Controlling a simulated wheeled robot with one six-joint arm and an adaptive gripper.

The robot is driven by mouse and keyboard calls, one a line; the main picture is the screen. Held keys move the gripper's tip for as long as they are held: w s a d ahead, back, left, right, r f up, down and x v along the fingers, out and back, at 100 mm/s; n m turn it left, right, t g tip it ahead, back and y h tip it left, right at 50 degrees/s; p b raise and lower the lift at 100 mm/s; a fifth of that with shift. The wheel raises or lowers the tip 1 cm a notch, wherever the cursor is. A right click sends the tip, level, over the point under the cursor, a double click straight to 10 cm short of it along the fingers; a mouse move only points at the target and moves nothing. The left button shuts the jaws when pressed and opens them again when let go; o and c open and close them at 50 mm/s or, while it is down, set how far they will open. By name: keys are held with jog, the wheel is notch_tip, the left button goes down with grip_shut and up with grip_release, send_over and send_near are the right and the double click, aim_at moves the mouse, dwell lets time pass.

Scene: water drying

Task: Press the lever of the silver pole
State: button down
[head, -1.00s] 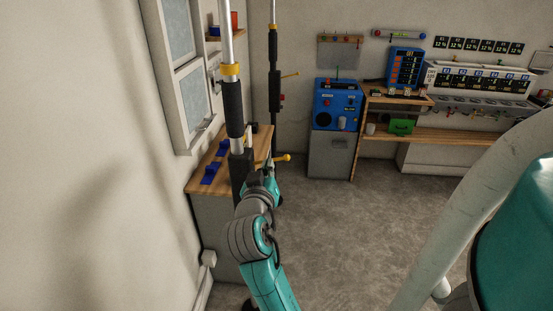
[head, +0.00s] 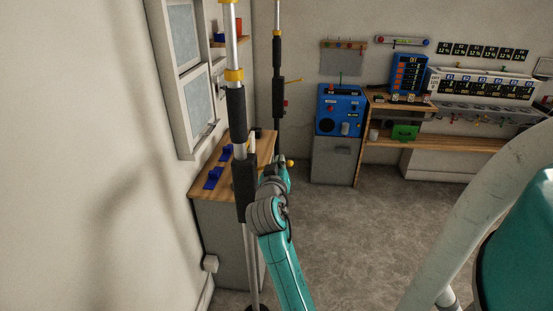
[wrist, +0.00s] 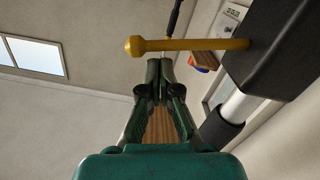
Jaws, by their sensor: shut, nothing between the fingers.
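The silver pole (head: 231,46) stands upright at centre left in the head view, with black grips, yellow collars and a black block (head: 244,188). Its yellow lever, with a round knob (head: 290,162), is mostly hidden behind my arm there. In the wrist view the lever (wrist: 190,45) runs left from the black block (wrist: 285,45) and ends in the knob. My gripper (wrist: 160,64) is shut and empty. Its fingertips are just below the lever in that picture; I cannot tell whether they touch it. In the head view my arm hides the fingertips.
A second pole (head: 278,85) with a yellow lever stands farther back. A wooden-topped cabinet (head: 205,194) with blue objects stands left behind the silver pole. A blue machine (head: 340,110) and a wooden bench (head: 450,143) line the back wall. The floor (head: 350,235) at centre is open.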

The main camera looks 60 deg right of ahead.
jog(key=shift+s+f, duration=0.1)
jog(key=shift+f, duration=0.2)
jog(key=shift+s+d+f+m, duration=0.1)
jog(key=shift+s+f+m, duration=0.05)
jog(key=shift+f+m, duration=0.75)
jog(key=shift+s+d+f+m, duration=0.1)
jog(key=shift+s+f+m, duration=0.05)
jog(key=shift+f+m, duration=0.7)
jog(key=shift+s+d+f+m, duration=0.1)
jog(key=shift+s+f+m, duration=0.05)
jog(key=shift+f+m, duration=0.7)
